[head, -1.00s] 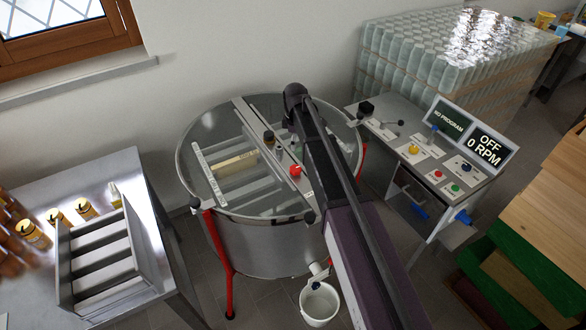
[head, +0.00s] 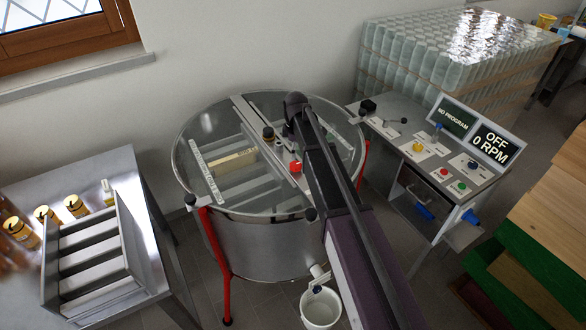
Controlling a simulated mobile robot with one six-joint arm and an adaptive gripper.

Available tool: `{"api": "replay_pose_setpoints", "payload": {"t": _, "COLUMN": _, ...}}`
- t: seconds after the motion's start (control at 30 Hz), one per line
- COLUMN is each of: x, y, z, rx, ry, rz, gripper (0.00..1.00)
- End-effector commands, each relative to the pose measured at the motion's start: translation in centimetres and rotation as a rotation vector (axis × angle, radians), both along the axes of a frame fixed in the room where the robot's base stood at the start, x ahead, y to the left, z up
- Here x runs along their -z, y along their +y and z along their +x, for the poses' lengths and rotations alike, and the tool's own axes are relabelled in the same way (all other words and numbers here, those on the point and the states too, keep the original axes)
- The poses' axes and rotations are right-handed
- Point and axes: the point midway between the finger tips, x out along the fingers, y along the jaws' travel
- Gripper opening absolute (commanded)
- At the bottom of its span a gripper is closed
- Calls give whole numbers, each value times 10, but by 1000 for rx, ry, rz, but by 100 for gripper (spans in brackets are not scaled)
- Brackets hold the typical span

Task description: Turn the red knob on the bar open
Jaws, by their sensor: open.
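The red knob (head: 295,167) sits on the metal bar (head: 262,135) that crosses the top of the round steel tank (head: 262,245). A dark knob (head: 268,133) stands farther back on the same bar. My arm reaches over the right side of the tank, and its dark end (head: 296,104) is above the bar's right side. The arm partly covers the red knob's right edge. My gripper's fingers are hidden behind the arm, so I cannot see whether they touch anything.
A control stand (head: 440,165) with displays reading "NO PROGRAM" and "OFF 0 RPM" is at the right. A white bucket (head: 320,308) stands below the tank's front. A steel table (head: 130,170) with a slotted rack (head: 95,262) and jars is at the left.

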Motion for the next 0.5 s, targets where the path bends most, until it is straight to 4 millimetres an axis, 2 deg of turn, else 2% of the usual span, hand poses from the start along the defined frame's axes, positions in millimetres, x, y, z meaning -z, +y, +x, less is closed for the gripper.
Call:
{"api": "replay_pose_setpoints", "payload": {"t": 0.03, "x": 8, "y": 0, "z": 0, "rx": 0, "ry": 0, "rz": 0, "gripper": 98}}
{"api": "replay_pose_setpoints", "payload": {"t": 0.5, "x": 43, "y": 0, "z": 0, "rx": 0, "ry": 0, "rz": 0, "gripper": 98}}
